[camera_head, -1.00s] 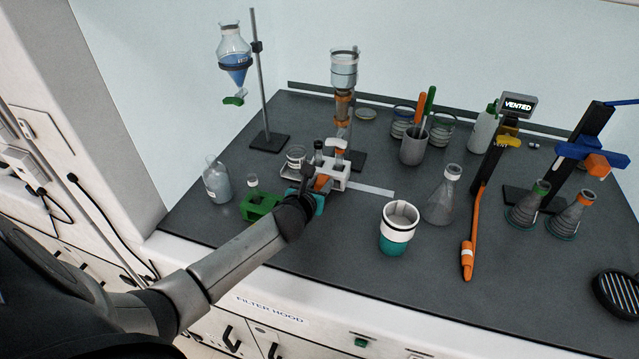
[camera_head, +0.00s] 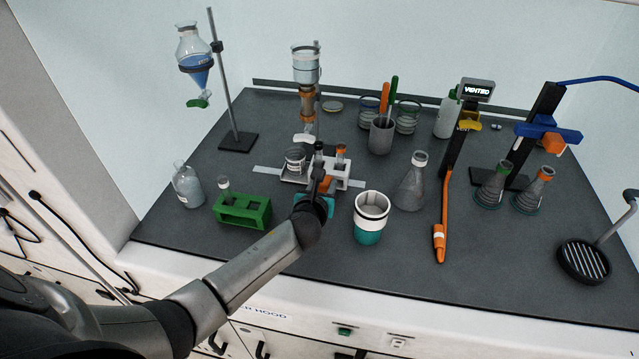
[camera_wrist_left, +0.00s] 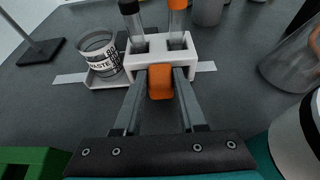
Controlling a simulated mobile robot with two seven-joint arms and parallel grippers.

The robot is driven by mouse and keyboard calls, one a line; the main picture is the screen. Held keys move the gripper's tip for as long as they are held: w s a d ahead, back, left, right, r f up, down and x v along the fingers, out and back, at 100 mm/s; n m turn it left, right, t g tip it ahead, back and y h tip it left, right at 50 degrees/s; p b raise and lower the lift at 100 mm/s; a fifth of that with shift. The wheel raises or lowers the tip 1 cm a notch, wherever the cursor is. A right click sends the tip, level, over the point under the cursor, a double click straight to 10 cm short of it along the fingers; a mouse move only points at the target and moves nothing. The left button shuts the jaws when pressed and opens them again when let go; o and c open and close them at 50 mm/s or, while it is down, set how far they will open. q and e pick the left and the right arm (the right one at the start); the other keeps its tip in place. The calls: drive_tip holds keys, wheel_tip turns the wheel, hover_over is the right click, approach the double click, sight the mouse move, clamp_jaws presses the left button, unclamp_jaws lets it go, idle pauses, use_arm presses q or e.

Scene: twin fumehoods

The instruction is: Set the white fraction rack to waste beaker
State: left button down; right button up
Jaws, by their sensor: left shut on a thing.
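The white fraction rack (camera_head: 341,170) holds upright tubes, one dark-capped and one orange-capped; it also shows in the left wrist view (camera_wrist_left: 172,55). My left gripper (camera_head: 322,190) is shut on the rack's orange tab (camera_wrist_left: 160,82), at its near side. The waste beaker (camera_head: 294,161) is clear glass with a label reading WASTE (camera_wrist_left: 100,58). It stands upright at the rack's left end, on or just over a low white base; I cannot tell whether this base is part of the rack. My right gripper is not in view.
A pale strip (camera_head: 266,170) lies on the bench and passes behind the rack. A green rack (camera_head: 243,211) stands to the left. A white and teal cup (camera_head: 370,218) and a conical flask (camera_head: 410,190) stand close on the right. A funnel column (camera_head: 306,85) rises behind.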

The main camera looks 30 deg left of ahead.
use_arm(q)
drive_tip(key=shift+c, duration=2.4)
unclamp_jaws()
drive_tip(key=shift+s, duration=0.1)
drive_tip(key=p+v, duration=0.3)
drive_tip(key=v, duration=1.2)
drive_tip(key=shift+s, duration=0.1)
drive_tip(key=shift+c, duration=0.2)
